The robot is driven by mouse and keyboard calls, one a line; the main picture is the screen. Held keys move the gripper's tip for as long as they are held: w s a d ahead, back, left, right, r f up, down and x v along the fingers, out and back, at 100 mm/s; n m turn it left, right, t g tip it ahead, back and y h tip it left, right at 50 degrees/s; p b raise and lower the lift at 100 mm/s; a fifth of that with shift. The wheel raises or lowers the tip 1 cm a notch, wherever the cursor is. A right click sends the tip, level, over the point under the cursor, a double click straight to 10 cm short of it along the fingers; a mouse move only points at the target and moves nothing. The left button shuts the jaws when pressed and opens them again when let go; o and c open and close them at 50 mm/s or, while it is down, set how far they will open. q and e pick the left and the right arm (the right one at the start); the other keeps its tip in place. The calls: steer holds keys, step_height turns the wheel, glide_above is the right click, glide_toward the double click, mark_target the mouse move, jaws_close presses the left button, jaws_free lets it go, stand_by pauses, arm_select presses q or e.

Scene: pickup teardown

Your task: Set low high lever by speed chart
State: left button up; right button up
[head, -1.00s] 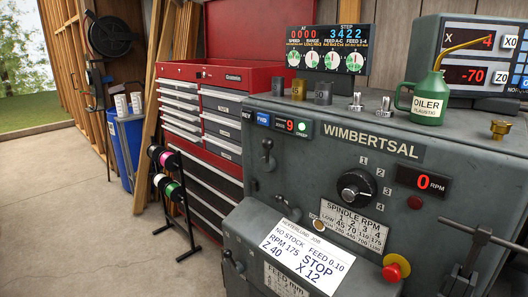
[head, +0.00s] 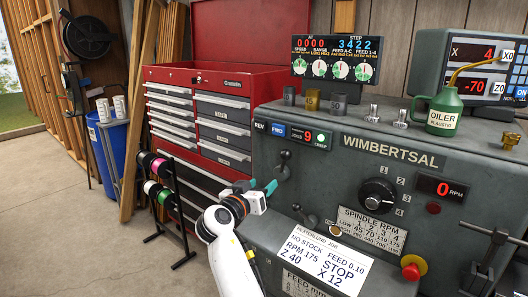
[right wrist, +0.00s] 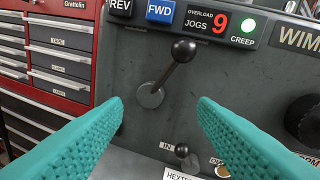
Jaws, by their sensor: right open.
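A lever with a black ball knob (head: 285,154) sits on the grey machine's front below the REV and FWD buttons. In the right wrist view its knob (right wrist: 184,50) leans up and right from a round hub (right wrist: 150,97). My right gripper (head: 263,188) is open and empty just left of this lever; in the wrist view its teal fingers (right wrist: 160,102) flank the hub, apart from the lever. No low or high marking is legible beside it. The spindle RPM chart (head: 368,229) is on the panel. A job card (head: 320,257) reads RPM 175. My left gripper is not in view.
A speed dial (head: 378,196) marked 1 to 4, an RPM display (head: 441,187) reading 0 and a red stop button (head: 412,267) are to the right. A small lower lever (right wrist: 183,151) is near the fingers. A red tool chest (head: 210,130) stands left.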

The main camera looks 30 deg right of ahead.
steer(key=m+g+h, duration=0.1)
steer(key=m, duration=0.1)
glide_toward(283, 157)
steer(key=p+x, duration=0.3)
steer(key=x, duration=0.7)
steer(key=shift+w+d+p, duration=0.2)
steer(key=shift+d+p, duration=0.05)
steer(key=shift+p, duration=0.15)
steer(key=shift+w+d, duration=0.3)
steer(key=shift+d, duration=0.25)
jaws_close()
